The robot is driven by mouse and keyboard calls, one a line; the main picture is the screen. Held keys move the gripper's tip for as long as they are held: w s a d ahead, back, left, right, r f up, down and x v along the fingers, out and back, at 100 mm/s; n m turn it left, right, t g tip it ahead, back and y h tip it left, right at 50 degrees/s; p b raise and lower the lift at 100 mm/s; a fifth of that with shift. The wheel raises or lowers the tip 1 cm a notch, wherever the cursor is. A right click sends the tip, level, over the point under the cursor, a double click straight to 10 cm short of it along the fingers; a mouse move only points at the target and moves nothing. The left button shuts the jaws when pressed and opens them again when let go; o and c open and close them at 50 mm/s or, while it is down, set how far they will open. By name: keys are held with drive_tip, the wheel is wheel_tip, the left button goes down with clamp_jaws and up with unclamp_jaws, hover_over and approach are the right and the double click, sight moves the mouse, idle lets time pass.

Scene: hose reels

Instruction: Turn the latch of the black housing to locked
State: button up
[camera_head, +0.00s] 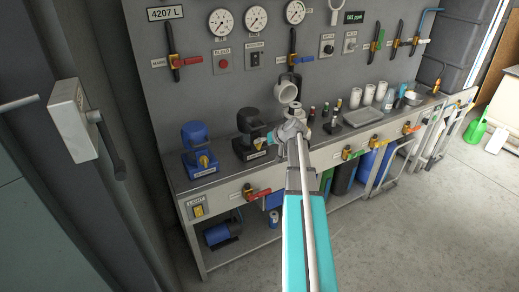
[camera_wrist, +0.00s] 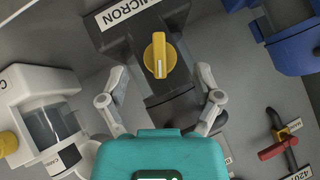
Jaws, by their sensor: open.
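The black housing (camera_head: 250,122) stands on the bench to the right of a blue housing (camera_head: 198,140). In the wrist view the black housing (camera_wrist: 137,38) fills the upper middle and bears a label ending in "MICRON". Its yellow latch (camera_wrist: 158,55) is a knob with a pale line that runs nearly up and down in the picture. My gripper (camera_wrist: 162,74) is open, with one finger on each side of the latch, apart from it and empty. In the head view my arm partly hides the housing's right side, and the fingers are too small to judge.
In the wrist view a white housing (camera_wrist: 38,108) with a clear bowl is close on the left, and the blue housing (camera_wrist: 292,45) is at upper right. Several valves line the wall panel (camera_head: 200,100) and the bench front. A grey tray (camera_head: 362,117) lies further right.

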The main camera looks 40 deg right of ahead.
sight(262, 143)
drive_tip(key=shift+b+x, duration=0.7)
drive_tip(key=shift+x, duration=0.8)
drive_tip(key=shift+c, duration=0.3)
clamp_jaws()
drive_tip(key=shift+a+n+h+p, duration=0.1)
drive_tip(key=shift+n+h+p, duration=0.5)
drive_tip(key=shift+h, duration=0.4)
drive_tip(key=shift+n+g+h, duration=0.3)
drive_tip(key=shift+n+h, duration=0.2)
drive_tip(key=shift+h, duration=0.5)
